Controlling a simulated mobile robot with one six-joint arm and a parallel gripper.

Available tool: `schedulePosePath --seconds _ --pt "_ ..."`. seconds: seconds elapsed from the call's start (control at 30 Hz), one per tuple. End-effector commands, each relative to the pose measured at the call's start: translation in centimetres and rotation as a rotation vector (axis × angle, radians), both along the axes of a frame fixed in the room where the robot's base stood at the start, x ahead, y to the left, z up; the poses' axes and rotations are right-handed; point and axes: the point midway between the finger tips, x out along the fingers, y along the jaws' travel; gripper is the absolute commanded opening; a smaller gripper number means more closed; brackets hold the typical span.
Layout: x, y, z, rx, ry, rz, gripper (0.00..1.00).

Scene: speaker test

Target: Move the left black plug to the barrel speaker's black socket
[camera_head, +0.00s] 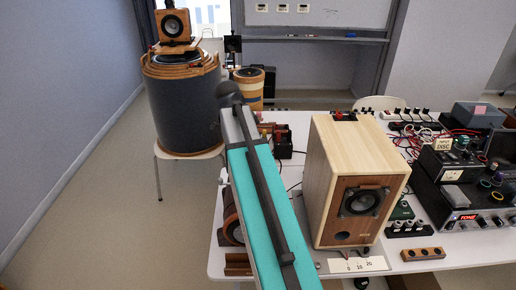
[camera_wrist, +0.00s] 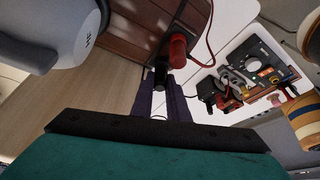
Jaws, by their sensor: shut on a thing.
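My gripper (camera_wrist: 161,92) shows in the wrist view with its two dark fingers close together around a black plug (camera_wrist: 160,76). The plug is beside a red plug (camera_wrist: 178,50) at a red-brown wooden panel (camera_wrist: 140,28); I cannot tell whether the black plug touches the panel. In the head view my teal arm hides the gripper. A large dark barrel (camera_head: 182,112) with wooden hoops stands at the left and carries a small wooden speaker (camera_head: 174,24). A smaller striped barrel (camera_head: 250,84) stands behind the arm and also shows in the wrist view (camera_wrist: 304,122). No black socket is clear on either.
A light wooden box speaker (camera_head: 335,160) stands right of my arm on the white table (camera_head: 440,262). A brown speaker (camera_head: 232,218) is partly hidden at the left edge. Amplifiers (camera_head: 468,190) and cables crowd the right. A red cable (camera_wrist: 209,48) runs from the red plug.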

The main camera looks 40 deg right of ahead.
Motion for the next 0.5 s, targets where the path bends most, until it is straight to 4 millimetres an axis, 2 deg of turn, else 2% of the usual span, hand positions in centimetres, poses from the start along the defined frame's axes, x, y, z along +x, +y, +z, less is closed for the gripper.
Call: schedulePosePath --seconds 0.3,0.33,0.43,0.5 --pt "0.0 0.02 -0.47 0.001 0.0 0.0 0.0" --pt "-0.01 0.02 -0.43 0.001 0.0 0.0 0.19" --pt "0.0 0.01 -0.41 0.001 0.0 0.0 0.36" --pt "-0.01 0.01 -0.4 0.001 0.0 0.0 0.36"
